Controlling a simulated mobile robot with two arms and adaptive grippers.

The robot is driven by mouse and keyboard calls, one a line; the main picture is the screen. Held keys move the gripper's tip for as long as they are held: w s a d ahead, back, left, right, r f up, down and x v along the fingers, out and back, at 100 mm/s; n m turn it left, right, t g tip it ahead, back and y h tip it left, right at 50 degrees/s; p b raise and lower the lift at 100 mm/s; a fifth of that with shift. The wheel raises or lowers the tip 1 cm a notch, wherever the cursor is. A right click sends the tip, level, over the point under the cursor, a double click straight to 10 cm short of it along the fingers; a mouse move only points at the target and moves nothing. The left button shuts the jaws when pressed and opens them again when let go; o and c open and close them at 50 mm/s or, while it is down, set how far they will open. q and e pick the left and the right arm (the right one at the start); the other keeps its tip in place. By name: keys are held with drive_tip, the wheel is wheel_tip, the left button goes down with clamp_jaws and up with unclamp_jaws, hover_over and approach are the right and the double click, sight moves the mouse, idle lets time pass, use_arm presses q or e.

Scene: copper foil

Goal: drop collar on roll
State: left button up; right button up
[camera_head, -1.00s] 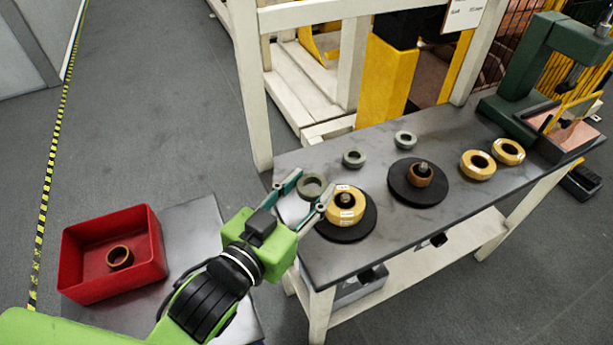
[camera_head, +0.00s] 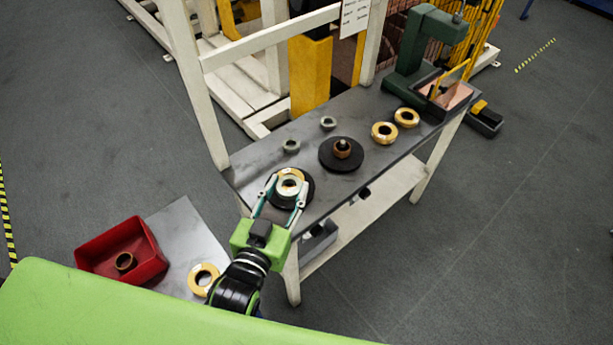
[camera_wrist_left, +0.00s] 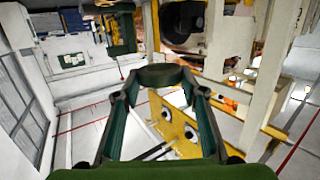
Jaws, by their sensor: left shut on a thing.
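My left gripper (camera_head: 286,191) is shut on a grey-green collar (camera_head: 287,187), its fingers on either side of the ring. In the head view the collar overlaps the near part of a gold roll (camera_head: 290,173) on a black disc (camera_head: 308,192). Whether the collar touches the roll or hangs above it, I cannot tell. In the left wrist view the collar (camera_wrist_left: 160,75) shows dark and edge-on between the fingertips; the roll is not visible there. My right gripper is not in view.
A second black disc (camera_head: 328,158) carries a brown core (camera_head: 342,150). Loose grey collars (camera_head: 291,146) (camera_head: 328,123) and gold rolls (camera_head: 384,132) (camera_head: 406,118) lie farther along the bench. A green press (camera_head: 405,70) stands at its end. A red bin (camera_head: 100,247) and a gold roll (camera_head: 203,281) are at lower left.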

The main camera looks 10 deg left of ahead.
use_arm(q)
drive_tip(key=shift+s+d+r, duration=0.1)
drive_tip(key=shift+s+r, duration=0.15)
drive_tip(key=shift+w+f, duration=0.1)
drive_tip(key=shift+f, duration=0.15)
drive_tip(key=w+a+f+b, duration=0.1)
drive_tip(key=w+f+b, duration=0.1)
drive_tip(key=w+b, duration=0.1)
drive_tip(key=w+a+f+b, duration=0.1)
drive_tip(key=w+f+b, duration=0.2)
drive_tip(key=w+b, duration=0.1)
drive_tip(key=w+a+f+b, duration=0.1)
drive_tip(key=w+f+b, duration=0.2)
drive_tip(key=w, duration=0.1)
drive_tip(key=shift+w+a+f+b, duration=0.15)
drive_tip(key=shift+w+a+b, duration=0.05)
drive_tip(key=shift+w+b, duration=0.1)
drive_tip(key=shift+w+a+f+b, duration=0.15)
drive_tip(key=shift+w+f+b, duration=0.25)
drive_tip(key=shift+w+b, duration=0.1)
drive_tip(key=f+b, duration=0.2)
drive_tip(key=b, duration=0.1)
drive_tip(key=f+b, duration=0.1)
drive_tip(key=f, duration=0.1)
drive_tip(key=shift+w+a+b, duration=0.1)
drive_tip(key=shift+w+b, duration=0.25)
drive_tip(key=shift+b, duration=0.05)
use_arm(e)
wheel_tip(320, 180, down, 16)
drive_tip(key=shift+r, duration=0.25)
